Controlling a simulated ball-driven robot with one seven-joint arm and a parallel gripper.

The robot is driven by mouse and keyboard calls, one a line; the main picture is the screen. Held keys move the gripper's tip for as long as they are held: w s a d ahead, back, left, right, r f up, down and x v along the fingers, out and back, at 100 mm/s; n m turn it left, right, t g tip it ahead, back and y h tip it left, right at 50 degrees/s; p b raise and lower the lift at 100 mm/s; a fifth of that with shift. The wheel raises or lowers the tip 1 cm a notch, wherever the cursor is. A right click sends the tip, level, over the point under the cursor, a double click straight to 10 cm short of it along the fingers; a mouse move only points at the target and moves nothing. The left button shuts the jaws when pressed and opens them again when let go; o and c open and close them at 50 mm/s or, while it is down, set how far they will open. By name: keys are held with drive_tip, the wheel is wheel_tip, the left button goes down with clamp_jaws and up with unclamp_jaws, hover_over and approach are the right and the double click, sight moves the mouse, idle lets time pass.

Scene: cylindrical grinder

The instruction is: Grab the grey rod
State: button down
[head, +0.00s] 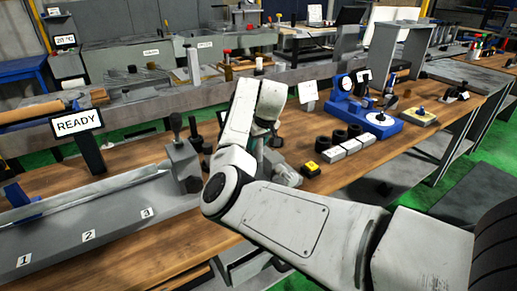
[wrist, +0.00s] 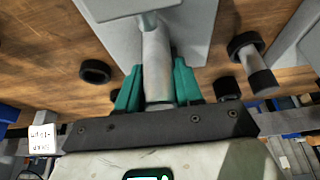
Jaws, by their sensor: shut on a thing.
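In the wrist view the grey rod (wrist: 157,50) stands between the two green fingers of my gripper (wrist: 158,72). The fingers press on it from both sides, so my gripper is shut on the rod. The rod's far end meets a flat grey block (wrist: 195,20); I cannot tell whether it is fixed to it or only touching. In the head view my arm hides most of the gripper and I cannot make out the held rod there.
A black ring (wrist: 95,71) and a black-ended spool (wrist: 250,60) lie near the gripper. In the head view, a grey numbered fixture (head: 120,226) stands left, with a READY sign (head: 77,122). A blue gauge stand (head: 370,118), white blocks (head: 336,152) and a yellow item (head: 311,168) stand right.

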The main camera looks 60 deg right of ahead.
drive_tip(key=shift+r, duration=0.25)
